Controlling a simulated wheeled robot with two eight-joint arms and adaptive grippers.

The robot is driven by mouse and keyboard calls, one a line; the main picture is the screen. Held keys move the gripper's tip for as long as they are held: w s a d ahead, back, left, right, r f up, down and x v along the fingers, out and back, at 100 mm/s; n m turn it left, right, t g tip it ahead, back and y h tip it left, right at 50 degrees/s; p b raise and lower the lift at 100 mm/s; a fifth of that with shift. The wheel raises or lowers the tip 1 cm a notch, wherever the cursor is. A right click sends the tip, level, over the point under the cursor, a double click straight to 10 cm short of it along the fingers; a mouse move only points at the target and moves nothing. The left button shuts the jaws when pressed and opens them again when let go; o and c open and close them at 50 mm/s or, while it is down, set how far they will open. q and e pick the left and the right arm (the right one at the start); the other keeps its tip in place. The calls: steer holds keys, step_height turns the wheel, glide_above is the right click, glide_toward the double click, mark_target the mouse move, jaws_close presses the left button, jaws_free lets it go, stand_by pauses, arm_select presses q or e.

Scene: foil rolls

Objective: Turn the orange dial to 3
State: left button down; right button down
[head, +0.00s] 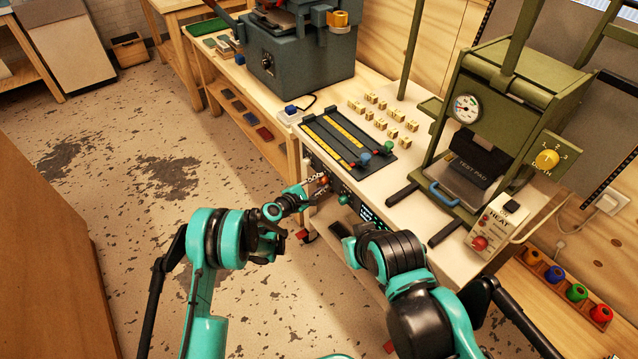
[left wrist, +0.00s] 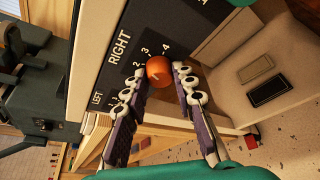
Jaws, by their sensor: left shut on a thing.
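The orange dial (left wrist: 159,70) sits on a dark panel (left wrist: 205,20) on the bench's front side. In the left wrist view the panel reads LEFT and RIGHT, with numbers 2, 3 and 4 showing around the dial. A small pale mark shows on the dial's face, but I cannot tell which number it points at. My left gripper (left wrist: 160,88) has its fingers on both sides of the dial and is shut on it. In the head view my left gripper (head: 312,190) reaches the panel from the left. My right arm is at lower centre; its fingers are not clearly visible.
A green press (head: 500,110) stands on the bench with a yellow DEPTH dial (head: 547,159) numbered 1 to 3. A HEAT box (head: 492,228) with a red knob is in front. A black tray (head: 350,145) with yellow strips lies on the benchtop. Open floor lies left.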

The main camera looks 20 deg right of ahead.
arm_select(q)
steer(key=shift+m, duration=0.3)
stand_by(0.4)
steer(key=c, duration=1.3)
jaws_free()
steer(key=shift+o, duration=0.2)
steer(key=v, duration=1.2)
steer(key=shift+f, duration=0.1)
